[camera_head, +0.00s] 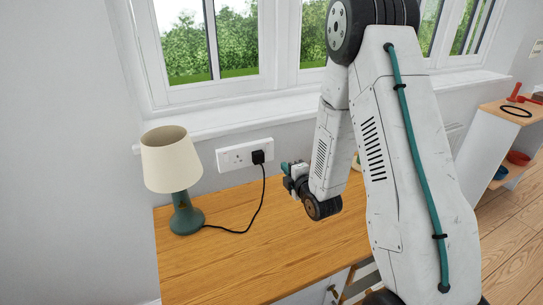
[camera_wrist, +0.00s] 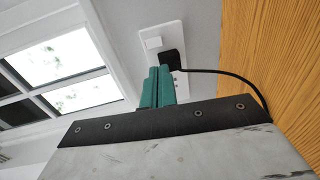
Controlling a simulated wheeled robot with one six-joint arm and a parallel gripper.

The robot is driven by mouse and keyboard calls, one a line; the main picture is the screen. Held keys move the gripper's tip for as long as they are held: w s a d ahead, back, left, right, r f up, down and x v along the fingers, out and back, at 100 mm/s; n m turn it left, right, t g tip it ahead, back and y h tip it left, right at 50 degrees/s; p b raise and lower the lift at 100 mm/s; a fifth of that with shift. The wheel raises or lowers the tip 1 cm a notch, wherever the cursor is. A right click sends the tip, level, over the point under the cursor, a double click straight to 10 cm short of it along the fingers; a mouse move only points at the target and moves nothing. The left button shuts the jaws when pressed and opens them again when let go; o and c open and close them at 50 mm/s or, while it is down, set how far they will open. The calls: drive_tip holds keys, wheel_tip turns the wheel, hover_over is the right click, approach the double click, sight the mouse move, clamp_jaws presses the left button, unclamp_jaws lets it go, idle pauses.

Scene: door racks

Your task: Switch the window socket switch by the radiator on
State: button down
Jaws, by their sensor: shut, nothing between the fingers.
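The white double wall socket (camera_head: 232,161) is on the wall under the window, above the wooden desk. A black plug (camera_head: 258,157) sits in its right part. In the wrist view the socket plate (camera_wrist: 172,32) shows beyond my fingertips, with a raised white square (camera_wrist: 154,43) beside the black plug (camera_wrist: 172,59). The switch positions are too small to read. My gripper (camera_head: 285,167) has teal fingers and is to the right of the socket, apart from it in the head view. In the wrist view the closed fingers (camera_wrist: 158,72) overlap the plug's edge and hide the lower part of the plate; contact cannot be told.
A lamp (camera_head: 171,160) with a cream shade and teal base stands on the wooden desk (camera_head: 220,262), left of the socket. A black cord (camera_head: 261,200) runs from lamp to plug. The window sill (camera_head: 215,122) juts out above. A white shelf (camera_head: 485,150) stands at right.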

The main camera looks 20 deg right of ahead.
drive_tip(key=w, duration=0.4)
drive_tip(key=w+f, duration=0.1)
drive_tip(key=w, duration=0.6)
drive_tip(key=shift+w+f, duration=0.25)
drive_tip(key=shift+w, duration=0.15)
drive_tip(key=shift+d, duration=0.25)
drive_tip(key=shift+w+a, duration=0.15)
drive_tip(key=shift+a, duration=0.2)
drive_tip(key=shift+d, duration=0.1)
drive_tip(key=shift+s+f, duration=0.15)
drive_tip(key=shift+s, duration=0.25)
approach(268, 151)
drive_tip(key=s+f, duration=0.3)
drive_tip(key=s, duration=0.4)
